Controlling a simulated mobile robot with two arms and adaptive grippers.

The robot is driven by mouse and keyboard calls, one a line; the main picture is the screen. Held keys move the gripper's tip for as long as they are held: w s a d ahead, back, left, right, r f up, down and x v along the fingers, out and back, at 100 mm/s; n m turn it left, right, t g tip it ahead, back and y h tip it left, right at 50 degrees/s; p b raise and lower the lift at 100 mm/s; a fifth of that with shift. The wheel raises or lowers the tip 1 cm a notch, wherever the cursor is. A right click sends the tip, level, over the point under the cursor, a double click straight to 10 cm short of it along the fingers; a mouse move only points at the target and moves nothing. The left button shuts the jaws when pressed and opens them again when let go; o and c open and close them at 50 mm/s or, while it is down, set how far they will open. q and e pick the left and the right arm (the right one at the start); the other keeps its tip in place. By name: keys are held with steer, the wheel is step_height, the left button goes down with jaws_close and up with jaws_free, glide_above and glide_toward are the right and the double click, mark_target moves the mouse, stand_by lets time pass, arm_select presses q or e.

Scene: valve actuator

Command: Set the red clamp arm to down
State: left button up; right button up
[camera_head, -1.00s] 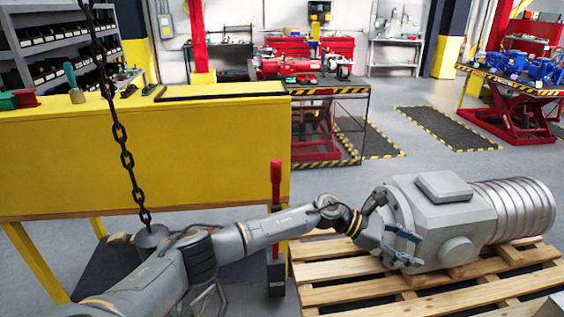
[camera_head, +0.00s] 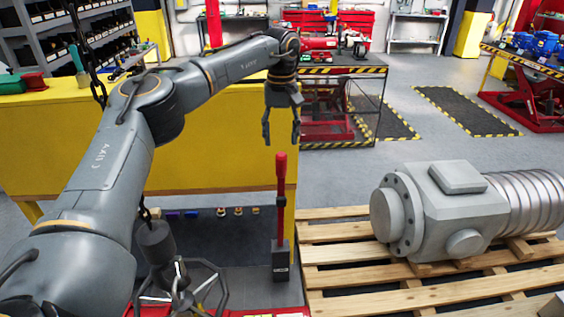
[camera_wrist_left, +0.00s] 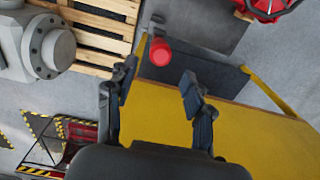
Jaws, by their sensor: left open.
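The red clamp arm (camera_head: 281,195) stands upright on a dark grey base (camera_head: 281,262) at the middle of the head view. My left gripper (camera_head: 281,138) is open and points down. In the head view its fingertips show just above the top of the red arm, with nothing between them. In the left wrist view the arm's red end (camera_wrist_left: 160,52) shows beyond the open fingers (camera_wrist_left: 157,92), roughly centred between them. I cannot tell the exact gap in depth. My right gripper is not in view.
A yellow workbench (camera_head: 220,150) stands behind the clamp. A grey valve actuator (camera_head: 440,210) lies on a wooden pallet (camera_head: 330,232) to the right. A dark chain (camera_head: 98,85) hangs at the left, partly behind my left arm. Grey floor is free beyond the pallet.

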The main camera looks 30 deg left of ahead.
mark_target(281, 165)
arm_select(q)
step_height(281, 165, down, 9)
steer(key=p, duration=0.3)
steer(key=shift+r, duration=0.1)
steer(key=shift+f, duration=0.45)
steer(key=shift+c, duration=0.4)
jaws_close()
